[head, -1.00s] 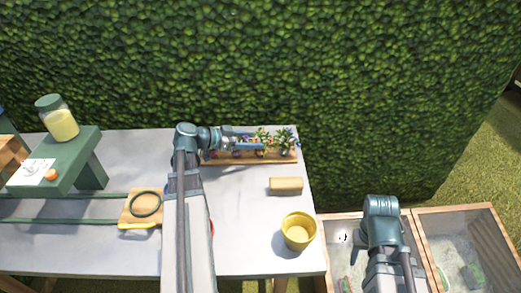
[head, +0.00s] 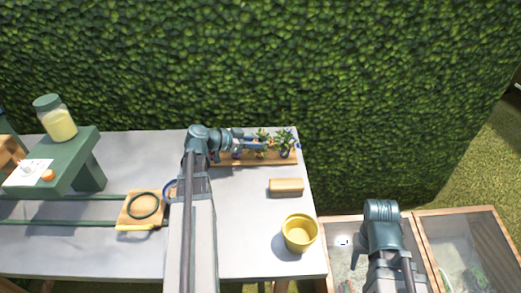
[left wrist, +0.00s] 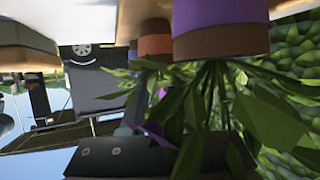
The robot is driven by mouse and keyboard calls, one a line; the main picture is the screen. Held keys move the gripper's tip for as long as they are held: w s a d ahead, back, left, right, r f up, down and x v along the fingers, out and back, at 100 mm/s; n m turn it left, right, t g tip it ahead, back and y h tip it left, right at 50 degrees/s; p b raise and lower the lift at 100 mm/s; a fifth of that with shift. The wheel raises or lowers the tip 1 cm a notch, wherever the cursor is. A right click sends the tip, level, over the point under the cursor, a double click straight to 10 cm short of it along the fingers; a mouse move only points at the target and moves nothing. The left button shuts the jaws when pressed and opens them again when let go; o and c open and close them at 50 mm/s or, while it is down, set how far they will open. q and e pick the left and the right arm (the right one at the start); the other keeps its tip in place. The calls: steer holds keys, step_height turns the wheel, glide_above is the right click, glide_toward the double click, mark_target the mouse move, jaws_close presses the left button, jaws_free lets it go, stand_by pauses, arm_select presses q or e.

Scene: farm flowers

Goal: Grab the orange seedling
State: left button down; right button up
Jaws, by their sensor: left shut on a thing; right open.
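Several potted seedlings (head: 284,142) with green leaves stand in a row on a wooden board (head: 258,160) at the back of the table. My left gripper (head: 256,146) is shut among them, on a seedling whose colour I cannot tell. In the left wrist view, a purple-banded pot (left wrist: 220,24) is close and large, with long leaves hanging across the picture. An orange-banded pot (left wrist: 154,38) is behind it and partly hidden. A dark part of my left gripper shows low in that view. My right arm is at the lower right; its fingers are hidden.
A yellow pot (head: 299,233) and a wooden block (head: 286,187) are at the table's right side. A wooden plate with a green ring (head: 143,205) and a green stand with a jar (head: 58,118) are at left. Wood-framed boxes (head: 460,213) are at lower right. A hedge stands behind.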

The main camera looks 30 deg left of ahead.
mark_target(261, 140)
arm_select(q)
step_height(261, 140, up, 10)
steer(key=p, duration=1)
